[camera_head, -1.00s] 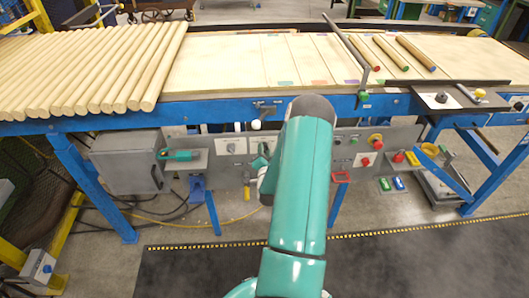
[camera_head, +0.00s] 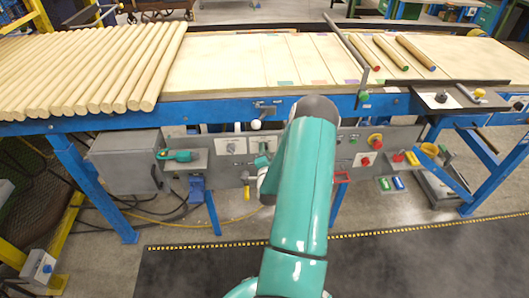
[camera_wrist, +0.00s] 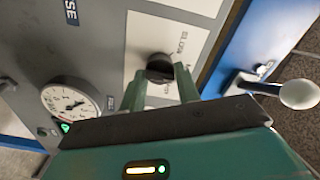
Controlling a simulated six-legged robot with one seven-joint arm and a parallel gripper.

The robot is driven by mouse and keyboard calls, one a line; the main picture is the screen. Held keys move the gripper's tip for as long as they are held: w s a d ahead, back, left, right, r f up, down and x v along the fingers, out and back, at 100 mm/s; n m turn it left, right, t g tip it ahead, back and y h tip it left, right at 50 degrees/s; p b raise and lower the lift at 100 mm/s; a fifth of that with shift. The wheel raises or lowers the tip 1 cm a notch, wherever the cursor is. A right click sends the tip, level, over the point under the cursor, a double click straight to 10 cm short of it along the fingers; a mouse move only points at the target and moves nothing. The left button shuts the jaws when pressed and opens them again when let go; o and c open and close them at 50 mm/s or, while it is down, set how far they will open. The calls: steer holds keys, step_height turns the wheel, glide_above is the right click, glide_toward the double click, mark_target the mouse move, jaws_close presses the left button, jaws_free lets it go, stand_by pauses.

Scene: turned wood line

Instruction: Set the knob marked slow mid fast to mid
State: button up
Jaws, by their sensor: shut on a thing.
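The knob (camera_wrist: 159,66) is dark and round, on a white plate (camera_wrist: 142,34) of the grey panel in the wrist view. Printed letters beside it look like "SLOW", turned sideways; the other marks are hidden or too small to read. My gripper (camera_wrist: 160,84) is shut on the knob, with a green finger on each side. The pointer's setting cannot be read. In the head view my gripper (camera_head: 263,166) is at the panel under the bench, partly hidden by my arm. The plate (camera_head: 258,144) shows just above it.
A round gauge (camera_wrist: 70,103) is left of my gripper, and a lever with a white ball (camera_wrist: 299,94) is at right. Another white plate with a knob (camera_head: 232,146) is left of my gripper. A red button (camera_head: 365,161) is further right. Wooden rods (camera_head: 95,70) lie on the bench.

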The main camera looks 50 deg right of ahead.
steer(key=o, duration=1)
steer(key=v, duration=1.4)
steer(key=shift+d, duration=0.1)
